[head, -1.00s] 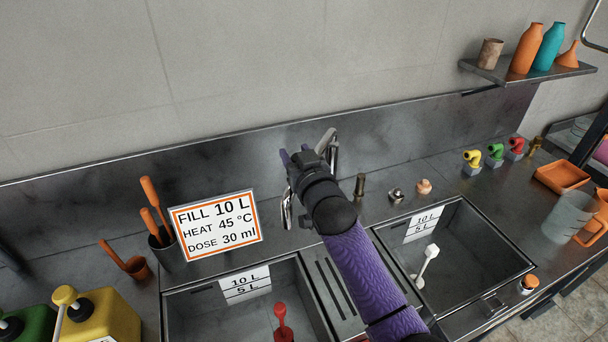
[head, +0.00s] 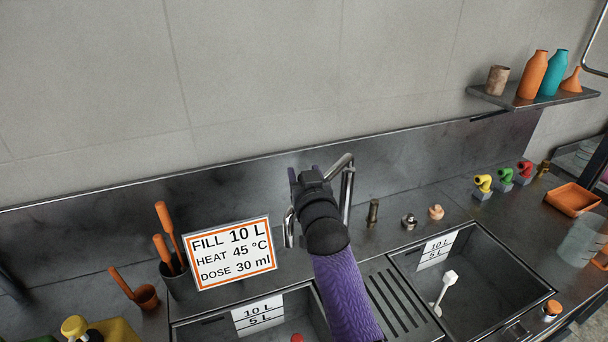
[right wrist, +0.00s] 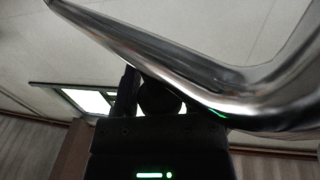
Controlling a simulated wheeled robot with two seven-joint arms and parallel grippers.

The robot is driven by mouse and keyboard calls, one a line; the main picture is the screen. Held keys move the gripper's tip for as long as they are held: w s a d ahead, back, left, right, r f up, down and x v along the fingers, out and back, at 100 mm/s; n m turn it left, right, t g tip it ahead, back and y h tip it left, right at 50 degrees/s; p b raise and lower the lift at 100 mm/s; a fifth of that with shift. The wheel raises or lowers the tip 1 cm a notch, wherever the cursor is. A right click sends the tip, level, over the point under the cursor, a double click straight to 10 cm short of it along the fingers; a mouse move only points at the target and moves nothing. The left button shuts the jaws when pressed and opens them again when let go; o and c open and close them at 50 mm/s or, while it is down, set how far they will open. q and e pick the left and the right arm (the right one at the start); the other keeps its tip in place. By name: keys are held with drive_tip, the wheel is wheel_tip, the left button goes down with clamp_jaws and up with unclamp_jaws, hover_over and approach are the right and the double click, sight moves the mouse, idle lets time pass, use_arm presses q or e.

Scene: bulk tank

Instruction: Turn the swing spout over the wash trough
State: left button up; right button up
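The swing spout (head: 347,182) is a bent chrome pipe at the back of the steel counter. Its bend and upright part show just right of my right gripper (head: 304,171). A curved chrome piece (head: 289,228), which looks like its outlet end, shows left of the gripper; the stretch between is hidden by my gripper. The gripper's two fingertips stand apart, so it looks open. In the right wrist view the chrome pipe (right wrist: 200,88) crosses close in front of the gripper; contact cannot be told. Two troughs show, left (head: 190,331) and right (head: 478,232). My left gripper is not in view.
A sign (head: 230,252) and a holder with orange-handled tools (head: 176,280) stand left of the spout. A brass fitting (head: 373,211) and small knobs (head: 408,221) stand to its right. A slotted drainer (head: 400,300) lies between the troughs. A shelf (head: 535,97) hangs upper right.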

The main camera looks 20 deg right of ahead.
drive_tip(key=o, duration=0.3)
drive_tip(key=shift+s, duration=0.1)
drive_tip(key=s+a, duration=0.1)
drive_tip(key=s, duration=0.8)
drive_tip(key=shift+s+p, duration=0.35)
drive_tip(key=shift+p, duration=0.05)
